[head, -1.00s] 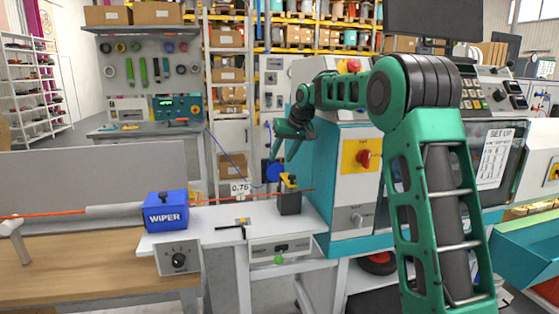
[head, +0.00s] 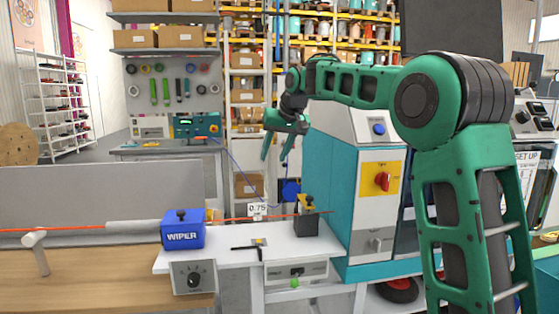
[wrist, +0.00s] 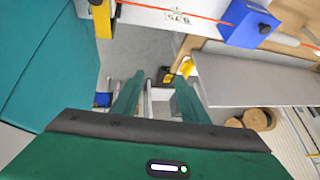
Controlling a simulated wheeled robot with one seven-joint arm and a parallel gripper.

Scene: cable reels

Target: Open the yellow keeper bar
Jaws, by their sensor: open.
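The yellow keeper bar (head: 306,203) sits on top of a dark block (head: 306,225) at the right end of the white bench top, and an orange cable (head: 255,217) runs to it. In the wrist view, a yellow upright piece (wrist: 103,20), likely the keeper, shows at the top left edge, partly cut off. My gripper (head: 275,156) is open and empty, pointing down, above and left of the keeper and apart from it. In the wrist view, its two green fingers (wrist: 158,95) stand apart with only floor and distant items between them.
A blue WIPER box (head: 183,232) stands left on the bench. A black T-shaped tool (head: 247,247) lies between it and the block. A blue disc (head: 291,190) is just behind the keeper. A teal machine cabinet (head: 335,190) stands close on the right.

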